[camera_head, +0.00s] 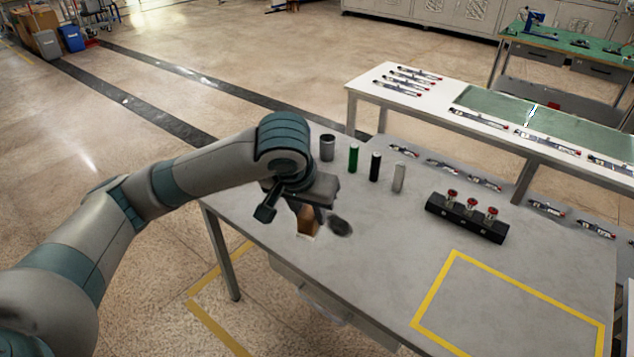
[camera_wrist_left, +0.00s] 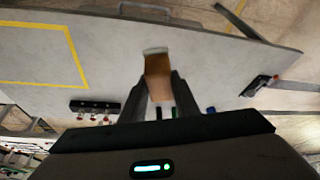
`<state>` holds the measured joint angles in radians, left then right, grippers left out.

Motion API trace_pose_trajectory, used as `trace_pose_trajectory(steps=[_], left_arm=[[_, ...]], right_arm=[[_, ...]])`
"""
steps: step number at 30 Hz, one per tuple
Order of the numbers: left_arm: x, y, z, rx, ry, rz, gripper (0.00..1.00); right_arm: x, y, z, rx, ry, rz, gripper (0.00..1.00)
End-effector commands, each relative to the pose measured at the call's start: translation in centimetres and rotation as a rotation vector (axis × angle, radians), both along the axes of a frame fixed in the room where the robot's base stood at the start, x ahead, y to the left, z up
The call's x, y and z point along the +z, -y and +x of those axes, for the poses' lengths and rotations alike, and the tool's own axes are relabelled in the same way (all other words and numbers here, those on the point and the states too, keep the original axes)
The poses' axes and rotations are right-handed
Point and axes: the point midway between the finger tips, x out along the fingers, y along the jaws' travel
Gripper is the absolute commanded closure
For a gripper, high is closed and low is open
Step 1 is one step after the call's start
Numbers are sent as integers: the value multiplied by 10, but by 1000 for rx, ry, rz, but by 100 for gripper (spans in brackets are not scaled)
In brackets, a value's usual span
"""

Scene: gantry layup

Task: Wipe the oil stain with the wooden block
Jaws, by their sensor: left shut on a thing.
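My left gripper (camera_head: 311,207) is shut on the wooden block (camera_head: 306,221), a brown piece with a pale lower end. The wrist view shows the block (camera_wrist_left: 158,76) upright between the two fingers of the left gripper (camera_wrist_left: 158,86). The oil stain (camera_head: 341,228) is a dark patch on the grey table (camera_head: 380,270), just right of the block in the head view. Part of the stain may be hidden behind the gripper. I cannot tell whether the block touches the table. My right gripper is not in view.
Several upright cylinders, including a green one (camera_head: 354,158), stand behind the gripper. A black holder (camera_head: 466,219) with red-topped pieces stands to the right. A yellow outlined area (camera_head: 510,310) at the front right is empty. Small tools lie along the back edge.

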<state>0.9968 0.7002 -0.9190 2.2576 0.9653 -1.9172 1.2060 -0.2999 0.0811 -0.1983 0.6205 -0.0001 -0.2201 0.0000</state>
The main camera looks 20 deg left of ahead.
Motion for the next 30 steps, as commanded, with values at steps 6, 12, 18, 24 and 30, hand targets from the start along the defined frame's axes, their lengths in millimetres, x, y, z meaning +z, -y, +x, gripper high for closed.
trace_pose_trajectory(steps=[6,12,18,24,30], left_arm=[[2,1,4,-2,0,0,90],[8,7,30,-19,-2,-2,90],[13,12,84,-58,-5,-3,90],[5,5,149,-106,-7,-4,90],[-25,-16,199,-154,-9,-3,90]], right_arm=[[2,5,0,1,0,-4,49],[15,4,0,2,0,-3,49],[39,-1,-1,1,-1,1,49],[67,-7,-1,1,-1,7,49],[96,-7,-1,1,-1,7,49]])
